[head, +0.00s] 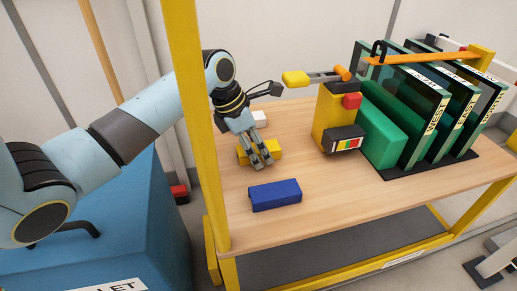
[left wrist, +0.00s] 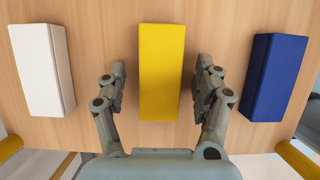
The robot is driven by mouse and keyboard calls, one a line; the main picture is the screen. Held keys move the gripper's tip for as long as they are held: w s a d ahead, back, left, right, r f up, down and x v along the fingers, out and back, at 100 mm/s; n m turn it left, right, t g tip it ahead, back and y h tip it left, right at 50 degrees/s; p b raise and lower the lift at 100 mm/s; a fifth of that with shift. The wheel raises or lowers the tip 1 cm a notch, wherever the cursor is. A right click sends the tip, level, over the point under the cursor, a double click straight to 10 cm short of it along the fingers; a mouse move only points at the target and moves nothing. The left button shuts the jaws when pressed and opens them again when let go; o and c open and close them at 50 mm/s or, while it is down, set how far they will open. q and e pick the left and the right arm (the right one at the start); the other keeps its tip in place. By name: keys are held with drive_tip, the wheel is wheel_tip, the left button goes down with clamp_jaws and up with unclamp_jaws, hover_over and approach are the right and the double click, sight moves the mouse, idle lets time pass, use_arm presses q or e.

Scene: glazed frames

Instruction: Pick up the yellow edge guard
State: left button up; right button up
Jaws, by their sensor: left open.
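The yellow edge guard (left wrist: 162,70) is a plain yellow block lying on the wooden table. In the left wrist view it stands between the two open fingers of my left gripper (left wrist: 161,92), with a gap on each side. In the head view the yellow edge guard (head: 272,150) is partly hidden behind my left gripper (head: 262,162), whose fingers point down at it. Whether the fingertips reach down beside the block cannot be told. My right gripper is in neither view.
A blue block (head: 275,195) lies nearer the front, and a white block (head: 259,118) lies behind. A yellow and black device (head: 333,118) and a rack of green-framed glass panes (head: 430,110) stand to the right. A yellow post (head: 190,110) rises at the table's left.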

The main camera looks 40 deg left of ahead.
use_arm(q)
drive_tip(key=shift+f, duration=0.1)
idle(0.3)
drive_tip(key=c, duration=1)
